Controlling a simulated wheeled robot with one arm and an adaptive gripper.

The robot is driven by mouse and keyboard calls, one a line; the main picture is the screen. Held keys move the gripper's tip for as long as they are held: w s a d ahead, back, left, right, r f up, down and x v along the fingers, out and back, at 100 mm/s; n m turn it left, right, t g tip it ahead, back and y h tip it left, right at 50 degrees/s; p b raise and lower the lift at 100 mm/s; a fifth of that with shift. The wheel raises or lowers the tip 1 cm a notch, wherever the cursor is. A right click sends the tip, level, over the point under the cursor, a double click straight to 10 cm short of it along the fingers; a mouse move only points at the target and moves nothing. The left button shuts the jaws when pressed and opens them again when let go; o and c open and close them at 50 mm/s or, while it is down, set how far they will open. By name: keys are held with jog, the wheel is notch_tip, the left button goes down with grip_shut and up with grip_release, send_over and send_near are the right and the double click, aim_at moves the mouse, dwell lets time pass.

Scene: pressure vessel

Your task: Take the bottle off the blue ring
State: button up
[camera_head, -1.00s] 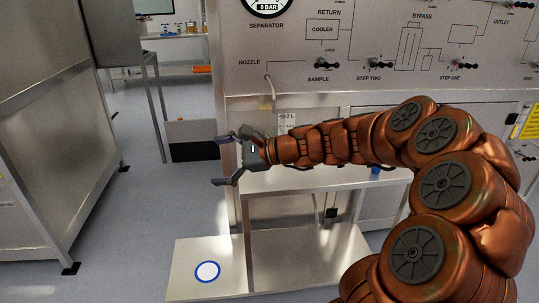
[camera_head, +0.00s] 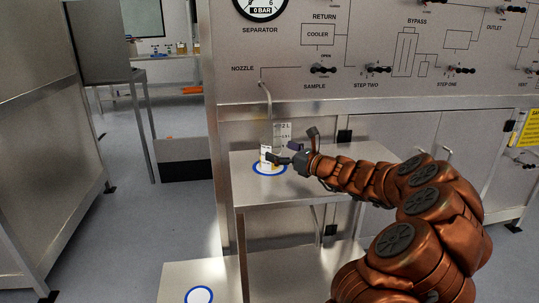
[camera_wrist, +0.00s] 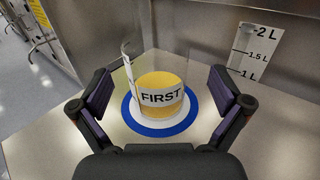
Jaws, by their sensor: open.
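The bottle (camera_wrist: 160,97) holds yellow liquid and has a white label reading FIRST. It stands upright on the blue ring (camera_wrist: 163,130) on a metal shelf. In the head view the bottle (camera_head: 265,154) stands on the ring (camera_head: 269,170), below the nozzle tube, with its upper part hard to make out. My gripper (camera_head: 299,148) is open just right of the bottle. In the wrist view its two fingers (camera_wrist: 162,108) are spread to either side of the bottle with gaps, and none visibly touches it.
The thin nozzle tube (camera_head: 268,108) hangs down over the bottle. A volume scale plate (camera_wrist: 257,52) is on the wall behind. A second blue ring (camera_head: 199,295) lies empty on a lower platform.

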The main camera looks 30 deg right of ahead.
aim_at(269, 147)
jog(key=x, duration=0.4)
jog(key=shift+w+a+r+b, duration=0.1)
jog(key=shift+a+b, duration=0.15)
jog(key=shift+b, duration=0.05)
jog(key=c, duration=1.3)
